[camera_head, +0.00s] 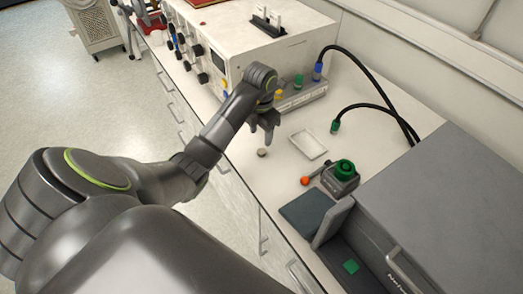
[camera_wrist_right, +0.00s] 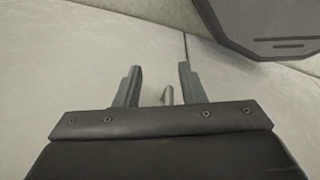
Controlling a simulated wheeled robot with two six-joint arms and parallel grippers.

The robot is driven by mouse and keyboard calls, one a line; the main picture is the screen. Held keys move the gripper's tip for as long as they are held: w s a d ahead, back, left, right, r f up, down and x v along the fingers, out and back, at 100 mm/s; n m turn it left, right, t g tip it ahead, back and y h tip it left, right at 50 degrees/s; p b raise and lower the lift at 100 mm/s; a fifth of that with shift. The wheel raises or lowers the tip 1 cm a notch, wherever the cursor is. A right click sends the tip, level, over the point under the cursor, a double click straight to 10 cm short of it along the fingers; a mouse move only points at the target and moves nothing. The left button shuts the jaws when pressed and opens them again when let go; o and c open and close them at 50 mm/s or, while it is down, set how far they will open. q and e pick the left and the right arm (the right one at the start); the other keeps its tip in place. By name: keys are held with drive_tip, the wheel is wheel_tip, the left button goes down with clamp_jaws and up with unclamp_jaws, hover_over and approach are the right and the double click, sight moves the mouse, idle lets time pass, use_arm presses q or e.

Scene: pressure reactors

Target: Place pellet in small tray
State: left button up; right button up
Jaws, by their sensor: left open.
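A small grey round pellet (camera_head: 262,152) lies on the white counter in the head view. The small tray (camera_head: 308,144), white, shallow and rectangular, lies to its right on the counter; no pellet shows in it. My left gripper (camera_head: 265,132) points down just above the pellet, open, and appears apart from it. My right gripper (camera_wrist_right: 160,85) shows only in the right wrist view, with its two fingers apart. A small grey rod-like thing shows between those fingers, not touching either; I cannot tell what it is.
A device with a green knob (camera_head: 344,170) and an orange-tipped lever (camera_head: 305,180) stands right of the pellet. A grey box (camera_head: 440,190) fills the right end. Counter between pellet and tray is clear.

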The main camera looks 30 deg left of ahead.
sight(261, 151)
use_arm(q)
wheel_tip(261, 151, down, 2)
drive_tip(key=shift+f+b, duration=0.15)
drive_tip(key=shift+b, duration=0.6)
drive_tip(key=shift+f+b, duration=0.55)
drive_tip(key=shift+f, duration=0.05)
drive_tip(key=shift+d+f, duration=0.1)
drive_tip(key=shift+f, duration=1.8)
use_arm(e)
drive_tip(key=shift+s+f, duration=0.2)
drive_tip(key=shift+f, duration=0.7)
drive_tip(key=shift+s+f, duration=0.2)
drive_tip(key=shift+f, duration=0.65)
use_arm(q)
clamp_jaws()
